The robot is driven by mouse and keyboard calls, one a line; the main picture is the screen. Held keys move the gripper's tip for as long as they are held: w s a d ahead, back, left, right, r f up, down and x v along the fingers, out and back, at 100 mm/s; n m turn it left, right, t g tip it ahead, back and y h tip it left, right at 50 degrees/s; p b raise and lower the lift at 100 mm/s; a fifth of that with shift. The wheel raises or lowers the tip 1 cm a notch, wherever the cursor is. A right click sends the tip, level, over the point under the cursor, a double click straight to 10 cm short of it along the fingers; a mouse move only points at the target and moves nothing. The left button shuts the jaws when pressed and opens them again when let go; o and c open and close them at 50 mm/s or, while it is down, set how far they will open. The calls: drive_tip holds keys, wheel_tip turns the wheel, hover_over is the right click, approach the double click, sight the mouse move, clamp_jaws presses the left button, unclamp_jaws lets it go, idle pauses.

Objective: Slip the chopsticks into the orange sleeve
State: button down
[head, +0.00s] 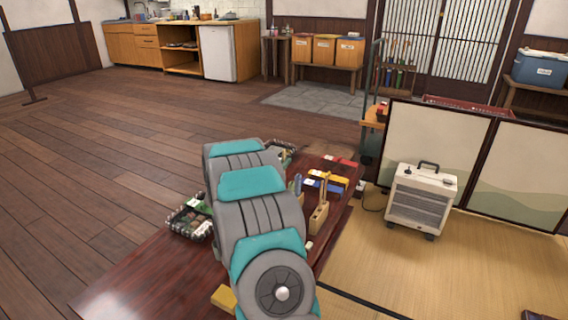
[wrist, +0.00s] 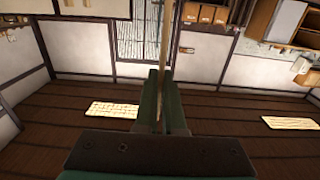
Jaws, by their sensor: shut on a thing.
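My gripper (wrist: 161,76) shows in the wrist view with its dark green fingers shut on the chopsticks (wrist: 164,40). They look like a thin pale wooden length standing out from between the fingers toward the top of the picture. In the head view my arm hides the gripper and the middle of the table. Flat coloured pieces, red (head: 341,160), yellow (head: 332,179) and blue (head: 326,187), lie at the table's far right. I cannot tell the orange sleeve apart among them.
The dark red table (head: 135,285) is clear at its front left. A yellow piece (head: 223,298) is partly hidden. A heater (head: 421,200) stands on the tatami.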

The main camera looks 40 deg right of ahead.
sight(284, 172)
drive_tip(key=shift+f, duration=0.15)
drive_tip(key=shift+f, duration=0.7)
drive_tip(key=shift+f+b, duration=0.3)
drive_tip(key=shift+b, duration=0.05)
idle(0.5)
drive_tip(key=shift+f, duration=0.35)
drive_tip(key=shift+f+b, duration=0.3)
drive_tip(key=shift+f, duration=0.2)
drive_tip(key=shift+c, duration=2.3)
unclamp_jaws()
